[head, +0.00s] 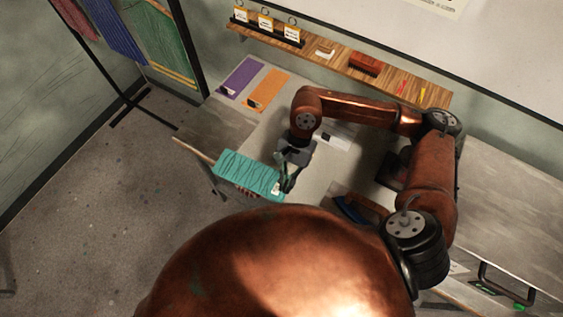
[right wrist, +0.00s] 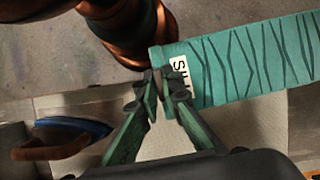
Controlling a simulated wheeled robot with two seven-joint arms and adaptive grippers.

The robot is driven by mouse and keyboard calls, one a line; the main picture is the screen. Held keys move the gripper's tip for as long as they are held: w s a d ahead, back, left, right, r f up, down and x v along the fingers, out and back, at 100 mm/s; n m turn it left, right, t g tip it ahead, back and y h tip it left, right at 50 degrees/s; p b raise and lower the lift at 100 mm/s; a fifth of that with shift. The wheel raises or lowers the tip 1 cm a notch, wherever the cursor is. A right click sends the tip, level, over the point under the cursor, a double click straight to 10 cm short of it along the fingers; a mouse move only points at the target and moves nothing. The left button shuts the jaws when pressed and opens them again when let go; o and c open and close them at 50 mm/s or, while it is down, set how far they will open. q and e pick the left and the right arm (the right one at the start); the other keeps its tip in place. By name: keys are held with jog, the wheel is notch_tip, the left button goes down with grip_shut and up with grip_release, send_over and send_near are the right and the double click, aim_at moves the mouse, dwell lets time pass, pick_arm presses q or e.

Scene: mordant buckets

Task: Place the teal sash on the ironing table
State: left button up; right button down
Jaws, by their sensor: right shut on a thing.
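The teal sash (head: 247,175) is a flat teal piece with dark wavy lines and a white label at one end. My right gripper (head: 287,184) is shut on that labelled end and holds the sash out to the left, over the left edge of the pale table (head: 225,118). In the right wrist view the closed fingertips (right wrist: 160,88) pinch the sash (right wrist: 250,65) beside its label, which is partly covered. I cannot tell the gap between sash and table. My left gripper is not in view.
A purple cloth (head: 240,77) and an orange cloth (head: 265,91) lie on the table. A blue-soled iron (head: 350,208) stands near my right arm. A wooden shelf (head: 335,65) runs along the back. A wooden stick (head: 194,151) shows beside the sash. Hanging cloths (head: 158,40) are at upper left.

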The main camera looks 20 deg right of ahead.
jog(key=shift+s+a+r+m, duration=0.25)
jog(key=shift+s+a+m, duration=0.05)
jog(key=shift+s, duration=0.05)
jog(key=shift+w+d+f+m+p, duration=0.2)
jog(key=shift+d+m+p, duration=0.1)
jog(key=shift+d, duration=0.1)
jog(key=w+d+f+p, duration=0.1)
jog(key=w+d+f, duration=0.1)
jog(key=d, duration=0.1)
jog(key=p, duration=0.2)
send_over(305, 183)
jog(key=f, duration=0.4)
jog(key=w+d+f, duration=0.1)
jog(key=f, duration=0.1)
jog(key=shift+f, duration=0.15)
jog(key=shift+w+d+f, duration=0.15)
jog(key=shift+d+f, duration=0.2)
jog(key=shift+f, duration=0.2)
notch_tip(305, 183, down, 3)
jog(key=shift+r+p, duration=0.1)
jog(key=shift+p, duration=0.75)
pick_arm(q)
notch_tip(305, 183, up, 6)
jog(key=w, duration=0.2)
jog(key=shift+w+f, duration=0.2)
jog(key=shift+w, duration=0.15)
pick_arm(e)
jog(key=shift+f, duration=0.2)
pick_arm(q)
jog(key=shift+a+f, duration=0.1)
